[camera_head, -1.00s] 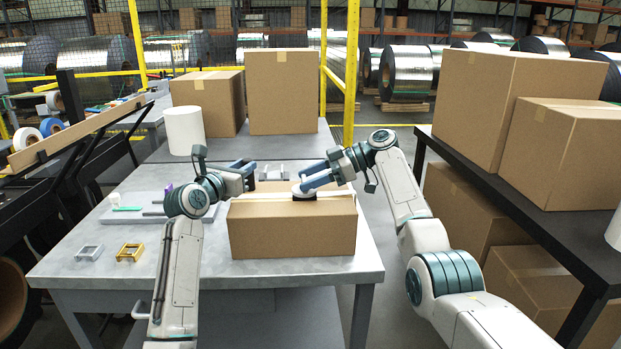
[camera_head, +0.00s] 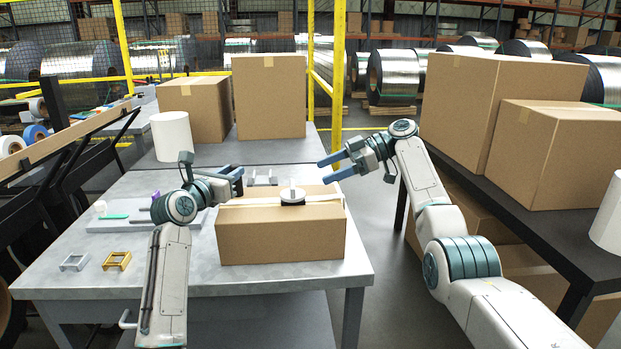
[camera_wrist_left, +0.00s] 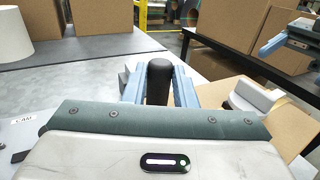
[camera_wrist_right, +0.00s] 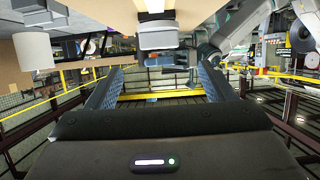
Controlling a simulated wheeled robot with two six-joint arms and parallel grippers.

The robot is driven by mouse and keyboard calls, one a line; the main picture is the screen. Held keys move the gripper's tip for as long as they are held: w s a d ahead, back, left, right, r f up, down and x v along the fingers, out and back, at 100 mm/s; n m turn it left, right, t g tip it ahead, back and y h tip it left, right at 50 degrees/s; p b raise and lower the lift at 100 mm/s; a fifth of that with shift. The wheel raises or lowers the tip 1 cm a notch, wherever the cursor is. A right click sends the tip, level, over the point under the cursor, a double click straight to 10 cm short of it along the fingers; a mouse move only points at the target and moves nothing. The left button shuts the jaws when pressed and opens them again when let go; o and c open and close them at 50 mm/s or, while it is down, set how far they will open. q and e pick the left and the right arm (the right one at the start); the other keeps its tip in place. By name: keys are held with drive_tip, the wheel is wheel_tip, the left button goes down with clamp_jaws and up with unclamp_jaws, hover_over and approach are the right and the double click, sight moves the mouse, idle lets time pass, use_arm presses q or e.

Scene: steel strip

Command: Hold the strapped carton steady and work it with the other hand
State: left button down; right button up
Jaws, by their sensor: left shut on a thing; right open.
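The strapped carton (camera_head: 280,235) stands on the grey table, with a white strap (camera_head: 325,198) across its top. My left gripper (camera_head: 238,178) is near the carton's far left top edge. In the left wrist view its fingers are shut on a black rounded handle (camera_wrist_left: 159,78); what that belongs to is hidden. My right gripper (camera_head: 326,169) is open and empty, above and right of the carton, apart from the device.
A grey tray (camera_head: 110,223) with small items lies left of the carton. A grey bracket (camera_head: 74,262) and a yellow bracket (camera_head: 116,261) lie in front of it. A white cylinder (camera_head: 171,138) and cartons (camera_head: 268,97) stand behind. A dark shelf with large cartons (camera_head: 555,160) is at right.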

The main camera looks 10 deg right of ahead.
drive_tip(key=shift+v, duration=1.65)
use_arm(q)
drive_tip(key=c, duration=1.1)
unclamp_jaws()
drive_tip(key=shift+f, duration=0.1)
use_arm(e)
drive_tip(key=shift+w+f, duration=0.1)
